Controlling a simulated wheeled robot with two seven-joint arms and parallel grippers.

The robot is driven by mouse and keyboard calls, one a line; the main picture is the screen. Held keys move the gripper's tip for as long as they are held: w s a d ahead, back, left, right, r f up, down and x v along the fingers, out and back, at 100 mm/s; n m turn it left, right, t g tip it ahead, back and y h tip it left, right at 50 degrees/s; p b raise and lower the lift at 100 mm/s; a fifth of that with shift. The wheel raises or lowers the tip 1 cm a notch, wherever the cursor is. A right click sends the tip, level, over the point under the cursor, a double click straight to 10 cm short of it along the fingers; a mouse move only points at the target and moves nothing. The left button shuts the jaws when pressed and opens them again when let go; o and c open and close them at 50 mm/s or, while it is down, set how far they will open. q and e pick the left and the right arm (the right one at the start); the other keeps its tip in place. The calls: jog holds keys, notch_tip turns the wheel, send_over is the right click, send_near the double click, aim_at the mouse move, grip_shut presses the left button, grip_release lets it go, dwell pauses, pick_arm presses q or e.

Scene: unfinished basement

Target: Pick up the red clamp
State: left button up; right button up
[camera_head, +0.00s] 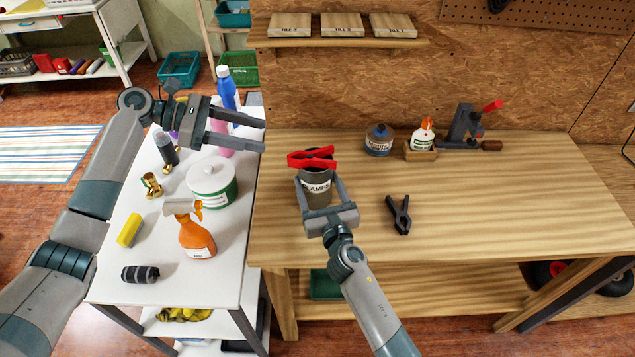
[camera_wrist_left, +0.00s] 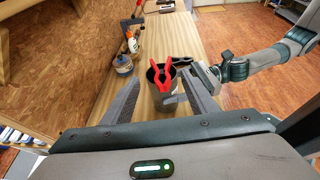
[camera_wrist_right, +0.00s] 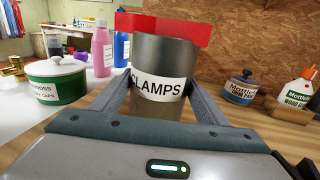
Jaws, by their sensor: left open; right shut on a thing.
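The red clamp (camera_head: 312,157) lies across the top of a dark grey can labelled for clamps (camera_head: 317,187) on the wooden bench. In the left wrist view the red clamp (camera_wrist_left: 162,74) shows its two arms spread at the can's mouth. My right gripper (camera_head: 325,203) is shut on the can, one finger on each side, as the right wrist view shows (camera_wrist_right: 160,100). My left gripper (camera_head: 236,132) is open and empty, above the white table to the left of the can. A black clamp (camera_head: 399,214) lies on the bench to the right.
A white table (camera_head: 225,262) adjoins the bench, with a green and white tub (camera_head: 212,182), an orange spray bottle (camera_head: 196,236) and a blue bottle (camera_head: 226,88). A blue-grey jar (camera_head: 379,140) and a glue bottle (camera_head: 422,134) stand at the bench's back. The bench's right side is clear.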

pick_arm(q)
jog(key=c, duration=0.8)
jog(key=shift+d, duration=0.15)
jog(key=shift+c, duration=0.8)
jog(key=w+d+r+m+y, duration=0.1)
jog(key=d+m+y, duration=0.3)
jog(key=m, duration=1.2)
jog(key=w+d+r+m+y, duration=0.1)
jog(key=d+r+m+y, duration=0.2)
jog(key=m, duration=1.3)
jog(key=d+y, duration=0.1)
jog(key=d, duration=0.2)
jog(key=shift+w+r+g+y, duration=0.2)
jog(key=shift+w+g+y, duration=0.1)
jog(key=shift+w+y, duration=0.1)
jog(key=shift+f, duration=0.1)
